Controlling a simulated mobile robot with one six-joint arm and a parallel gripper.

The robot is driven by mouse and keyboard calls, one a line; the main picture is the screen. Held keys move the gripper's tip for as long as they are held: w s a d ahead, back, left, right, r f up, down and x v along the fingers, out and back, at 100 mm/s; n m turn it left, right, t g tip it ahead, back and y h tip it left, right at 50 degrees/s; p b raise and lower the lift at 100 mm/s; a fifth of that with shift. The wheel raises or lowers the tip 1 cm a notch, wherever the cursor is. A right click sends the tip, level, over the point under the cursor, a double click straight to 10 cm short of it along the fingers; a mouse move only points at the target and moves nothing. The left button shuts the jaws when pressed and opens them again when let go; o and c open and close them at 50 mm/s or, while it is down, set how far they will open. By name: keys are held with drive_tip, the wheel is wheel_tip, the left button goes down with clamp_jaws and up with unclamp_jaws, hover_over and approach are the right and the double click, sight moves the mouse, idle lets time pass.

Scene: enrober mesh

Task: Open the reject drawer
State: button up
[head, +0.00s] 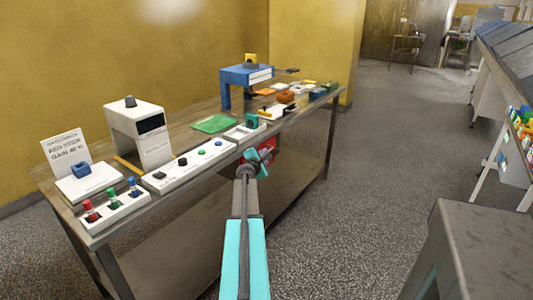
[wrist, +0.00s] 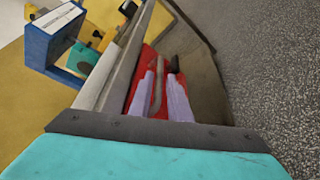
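The reject drawer appears to be the red front (head: 268,146) under the near edge of the table in the head view. In the wrist view the red front (wrist: 163,105) fills the space behind my fingers. A light bar handle (wrist: 158,88) stands on it between my two pale fingers, close beside the left one. My gripper (wrist: 164,84) is open, with red showing between the handle and the right finger. In the head view my gripper (head: 262,158) is at the drawer and partly hides it. I cannot tell whether a finger touches the handle.
The long table (head: 185,133) carries a white button panel (head: 190,165), a white arch-shaped unit (head: 137,133), a blue stand (head: 246,75) and a green sheet (head: 214,124). A grey surface (head: 480,250) stands at the lower right. The speckled floor (head: 375,150) between is clear.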

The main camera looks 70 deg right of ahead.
drive_tip(key=shift+x, duration=1)
clamp_jaws()
